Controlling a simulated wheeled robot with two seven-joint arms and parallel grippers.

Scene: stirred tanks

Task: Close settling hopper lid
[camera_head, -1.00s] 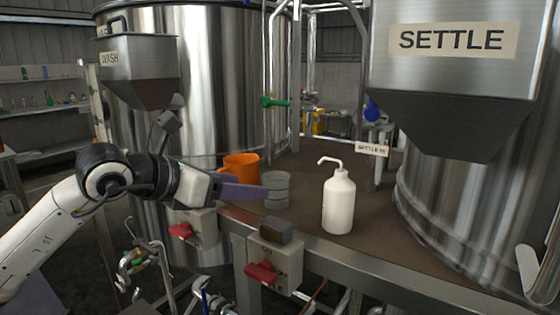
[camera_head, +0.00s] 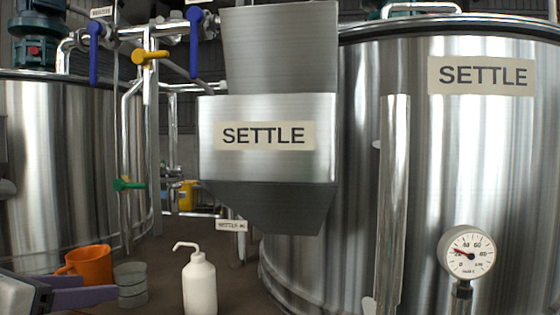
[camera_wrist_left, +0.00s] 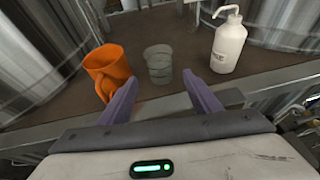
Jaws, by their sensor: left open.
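The settling hopper (camera_head: 210,170) is a grey metal box with a tapered bottom and a "SETTLE" label, in the middle of the head view. Its lid (camera_head: 280,45) appears to be the flat metal panel standing up above the box, so the hopper looks open. My left gripper (camera_head: 108,292) is at the lower left of the head view, below and left of the hopper and apart from it. In the left wrist view its two purple fingers (camera_wrist_left: 160,82) are spread, with nothing held between them. My right gripper does not show.
A large tank (camera_head: 480,150) and a pressure gauge (camera_head: 468,254) are at right. Pipes with coloured valve handles stand at left.

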